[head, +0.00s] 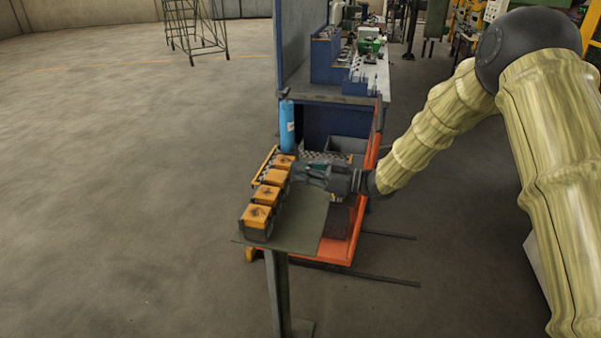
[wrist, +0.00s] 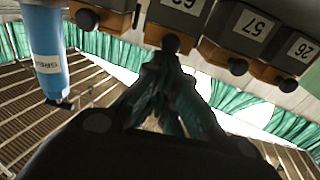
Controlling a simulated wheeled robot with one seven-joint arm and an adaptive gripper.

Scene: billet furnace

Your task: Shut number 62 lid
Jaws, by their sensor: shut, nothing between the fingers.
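Several small boxes with orange tops stand in a row on a stand in the head view. The wrist view shows their fronts from below, with white number labels and dark round knobs. A box with a partly cut-off label starting with 6 (wrist: 183,6) is straight ahead of my gripper; I cannot read its full number. In the head view the matching box looks to be the second from the far end (head: 275,177). My gripper (wrist: 172,62) is shut and empty, its tips close to this box's dark knob (wrist: 171,43); contact is unclear. I cannot tell how its lid stands.
A blue grease cylinder (head: 287,126) stands beyond the row. The stand's green top (head: 300,225), an orange frame (head: 369,165) and a blue workbench (head: 330,103) are close by.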

